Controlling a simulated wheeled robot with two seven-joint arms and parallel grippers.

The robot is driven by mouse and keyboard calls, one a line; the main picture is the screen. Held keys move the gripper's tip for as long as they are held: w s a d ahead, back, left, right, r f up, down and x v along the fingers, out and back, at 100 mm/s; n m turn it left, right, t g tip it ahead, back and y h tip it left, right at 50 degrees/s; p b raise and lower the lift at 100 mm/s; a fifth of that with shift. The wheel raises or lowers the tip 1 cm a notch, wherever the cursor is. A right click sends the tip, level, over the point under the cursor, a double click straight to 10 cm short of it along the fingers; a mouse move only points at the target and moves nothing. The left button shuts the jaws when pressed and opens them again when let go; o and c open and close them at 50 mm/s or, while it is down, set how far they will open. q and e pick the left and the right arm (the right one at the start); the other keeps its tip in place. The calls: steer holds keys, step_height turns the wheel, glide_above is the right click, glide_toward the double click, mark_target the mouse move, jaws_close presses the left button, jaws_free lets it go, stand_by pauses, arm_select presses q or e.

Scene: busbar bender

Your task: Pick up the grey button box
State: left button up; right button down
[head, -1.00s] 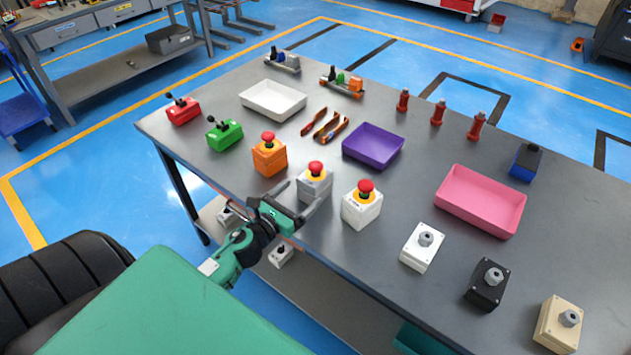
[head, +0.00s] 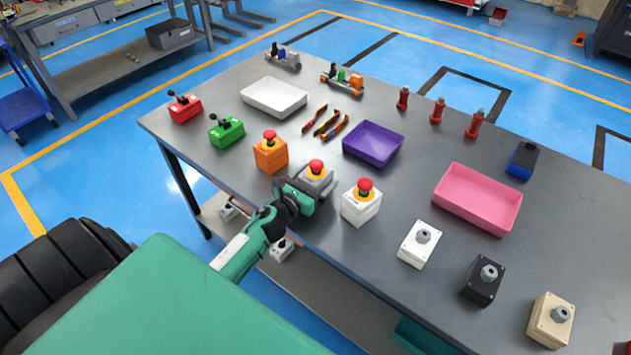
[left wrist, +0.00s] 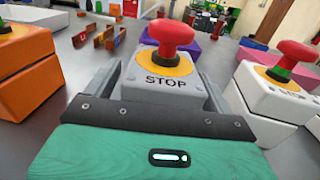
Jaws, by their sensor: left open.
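The grey button box (head: 318,178) with a red mushroom button on a yellow disc stands near the table's front edge, between the orange and white button boxes. My left gripper (head: 312,184) is around it from the front, its fingers open on either side. In the left wrist view the box (left wrist: 160,86) shows its STOP label and sits between the two fingers of the gripper (left wrist: 160,92). Its lower part is hidden behind the gripper body. I cannot tell whether the fingers touch it. My right gripper is not in view.
The orange button box (head: 270,156) stands close on the left and the white button box (head: 361,206) close on the right. A purple tray (head: 374,158) lies behind. A pink tray (head: 478,212) and several other boxes are further right.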

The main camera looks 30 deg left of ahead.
arm_select(q)
steer(key=c, duration=1.1)
steer(key=shift+c, duration=0.5)
steer(key=shift+r, duration=0.1)
step_height(320, 180, up, 20)
steer(key=p, duration=0.2)
steer(key=shift+p, duration=0.4)
